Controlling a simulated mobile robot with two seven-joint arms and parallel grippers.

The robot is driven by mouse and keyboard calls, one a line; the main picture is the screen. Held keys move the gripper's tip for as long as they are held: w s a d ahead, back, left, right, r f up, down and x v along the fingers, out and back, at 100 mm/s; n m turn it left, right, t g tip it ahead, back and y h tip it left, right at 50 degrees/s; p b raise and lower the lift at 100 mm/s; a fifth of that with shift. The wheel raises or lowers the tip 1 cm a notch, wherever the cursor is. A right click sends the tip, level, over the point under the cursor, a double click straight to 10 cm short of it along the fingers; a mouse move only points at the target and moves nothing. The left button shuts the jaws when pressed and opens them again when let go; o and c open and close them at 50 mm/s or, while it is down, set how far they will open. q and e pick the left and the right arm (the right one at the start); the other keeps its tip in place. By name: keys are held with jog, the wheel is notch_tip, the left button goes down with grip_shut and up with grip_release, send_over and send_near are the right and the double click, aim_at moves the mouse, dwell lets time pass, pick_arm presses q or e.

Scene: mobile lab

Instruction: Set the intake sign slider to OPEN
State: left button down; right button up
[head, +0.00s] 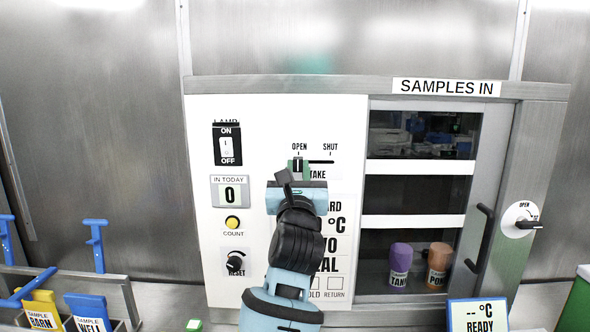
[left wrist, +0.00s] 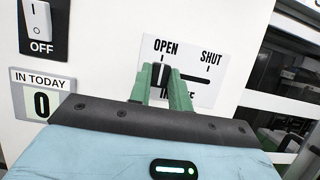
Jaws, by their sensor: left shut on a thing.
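The intake sign slider (head: 298,166) is a dark knob on a black horizontal slot, with OPEN printed above its left end and SHUT above its right end. The knob stands at the left end, under OPEN. My left gripper (head: 298,170) is at the knob, and in the left wrist view its green fingers (left wrist: 164,86) are closed around the slider knob (left wrist: 163,74). The slot (left wrist: 190,76) runs free to the right toward SHUT. The gripper covers part of the word INTAKE below. My right gripper is not in view.
The white panel also carries a lamp switch (head: 227,146), an IN TODAY counter (head: 230,192), a yellow COUNT button (head: 232,222) and a RESET knob (head: 235,262). Right of it is a glazed cabinet with a black handle (head: 480,238). Blue-handled tools stand at lower left.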

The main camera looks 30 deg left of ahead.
pick_arm(q)
jog(key=shift+s+a, duration=0.1)
jog(key=shift+a, duration=0.05)
jog(key=c, duration=1.7)
grip_release()
jog(key=o, duration=0.4)
jog(key=shift+s+a, duration=0.1)
